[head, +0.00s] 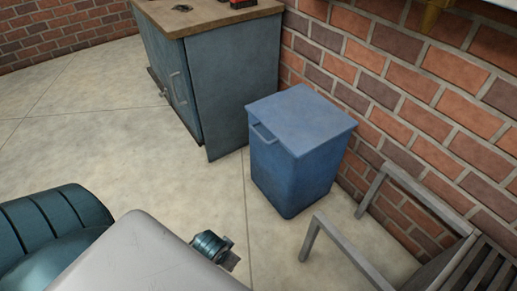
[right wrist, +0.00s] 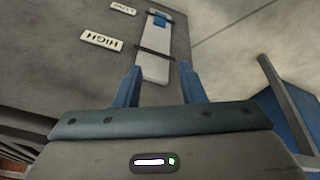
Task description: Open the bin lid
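The blue bin (head: 290,182) stands on the floor against the brick wall in the head view. Its flat blue lid (head: 302,118) lies level on top, shut. Behind the fingers is a grey surface with a pale strip and labels reading HIGH and LOW. I cannot tell how far this gripper is from the bin. My left gripper does not show.
A blue-grey cabinet (head: 232,88) with a brown top stands left of the bin, its door ajar. A grey slatted bench (head: 440,245) with arms is at the lower right, close to the bin. Pale floor (head: 90,115) lies open at the left.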

